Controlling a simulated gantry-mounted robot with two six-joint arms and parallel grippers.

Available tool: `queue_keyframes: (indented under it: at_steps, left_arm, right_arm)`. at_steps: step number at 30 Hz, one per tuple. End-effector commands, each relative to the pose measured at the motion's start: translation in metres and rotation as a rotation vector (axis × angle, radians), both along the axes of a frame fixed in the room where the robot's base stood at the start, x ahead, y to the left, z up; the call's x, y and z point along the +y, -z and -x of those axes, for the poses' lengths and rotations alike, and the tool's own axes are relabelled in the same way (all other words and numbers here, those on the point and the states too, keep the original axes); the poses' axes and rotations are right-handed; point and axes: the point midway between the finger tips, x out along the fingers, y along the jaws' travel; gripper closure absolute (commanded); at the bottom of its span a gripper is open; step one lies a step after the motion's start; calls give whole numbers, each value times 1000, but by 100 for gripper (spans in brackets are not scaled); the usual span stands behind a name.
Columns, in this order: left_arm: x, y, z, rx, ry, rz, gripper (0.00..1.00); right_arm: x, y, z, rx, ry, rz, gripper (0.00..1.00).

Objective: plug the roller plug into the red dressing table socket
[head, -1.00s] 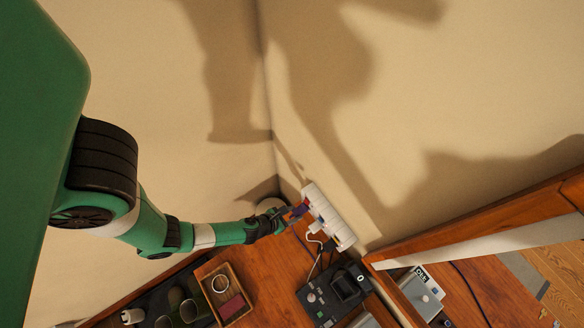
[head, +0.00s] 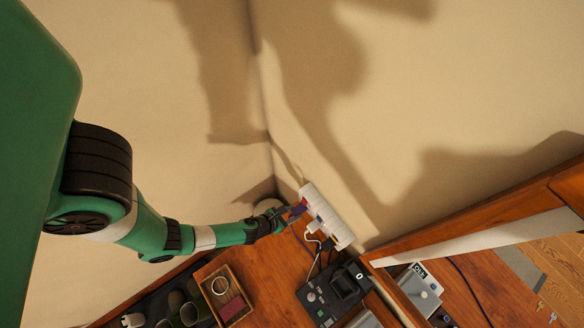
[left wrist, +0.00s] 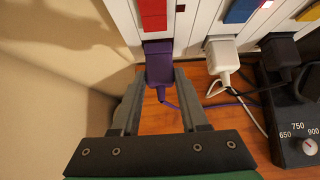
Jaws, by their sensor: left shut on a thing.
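A white socket strip (head: 330,222) with coloured sockets is at the wall in the head view. In the left wrist view the strip's red socket (left wrist: 153,14) is at top left. My left gripper (left wrist: 160,80) is shut on a purple plug (left wrist: 160,62), one finger on each side. The plug's far end is at the strip's lower edge, just below the red socket. I cannot tell whether it is seated. The purple plug also shows in the head view (head: 297,210), with my left gripper (head: 288,215) beside it. My right gripper is not in view.
A white plug (left wrist: 222,55) and a black plug (left wrist: 283,52) are at the strip to the right, with loose cables below. A dark control box (head: 335,290) stands close by. A wooden tray (head: 222,292) is on the dressing table (head: 275,270).

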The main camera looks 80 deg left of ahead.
Motion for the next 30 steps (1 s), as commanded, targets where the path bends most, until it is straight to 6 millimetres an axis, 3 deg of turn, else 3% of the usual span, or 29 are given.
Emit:
queue_keyframes:
  at_steps: [30]
  left_arm:
    - [4, 0, -10, 0, 0, 0, 100]
  right_arm:
    - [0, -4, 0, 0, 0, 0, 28]
